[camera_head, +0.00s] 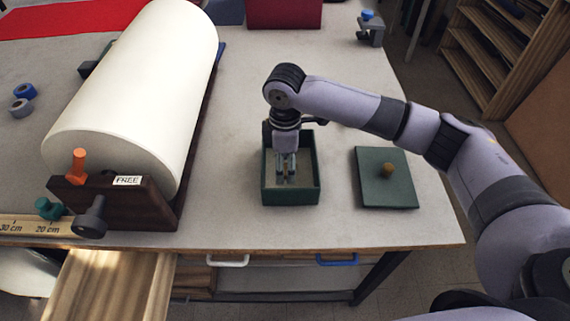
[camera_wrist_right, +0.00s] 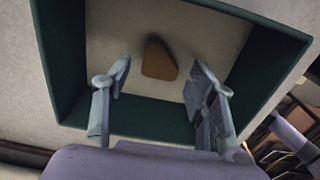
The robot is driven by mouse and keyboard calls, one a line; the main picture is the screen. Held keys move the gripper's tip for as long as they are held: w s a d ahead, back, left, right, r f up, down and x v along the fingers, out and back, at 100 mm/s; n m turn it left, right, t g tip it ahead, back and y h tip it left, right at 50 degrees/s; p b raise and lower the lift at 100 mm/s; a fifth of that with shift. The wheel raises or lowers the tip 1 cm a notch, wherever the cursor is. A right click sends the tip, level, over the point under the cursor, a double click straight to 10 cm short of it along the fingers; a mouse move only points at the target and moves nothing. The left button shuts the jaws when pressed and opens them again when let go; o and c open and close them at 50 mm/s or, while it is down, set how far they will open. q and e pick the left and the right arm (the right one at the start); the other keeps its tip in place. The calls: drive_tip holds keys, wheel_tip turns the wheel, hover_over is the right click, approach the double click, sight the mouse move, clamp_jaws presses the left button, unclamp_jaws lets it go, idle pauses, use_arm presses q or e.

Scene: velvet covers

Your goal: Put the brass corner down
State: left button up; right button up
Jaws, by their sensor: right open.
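The brass corner (camera_wrist_right: 160,60) is a small brown-gold, roughly triangular piece lying on the pale floor of the green box in the right wrist view. The green box (camera_head: 291,198) stands open on the table in the head view. My right gripper (camera_head: 287,180) points down into the box, and its fingers (camera_wrist_right: 158,95) are open on either side of the brass corner, apart from it. In the head view the gripper hides the brass corner. My left gripper is not in view.
A green lid (camera_head: 370,190) with a brass knob lies right of the box. A large white roll (camera_head: 140,90) on a dark wooden stand is at left. A clamp (camera_head: 371,30) sits at the back right edge. The table between box and lid is clear.

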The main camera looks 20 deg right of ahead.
sight(285, 169)
wheel_tip(285, 169, up, 12)
drive_tip(key=b, duration=0.1)
drive_tip(key=shift+f, duration=0.25)
idle(0.5)
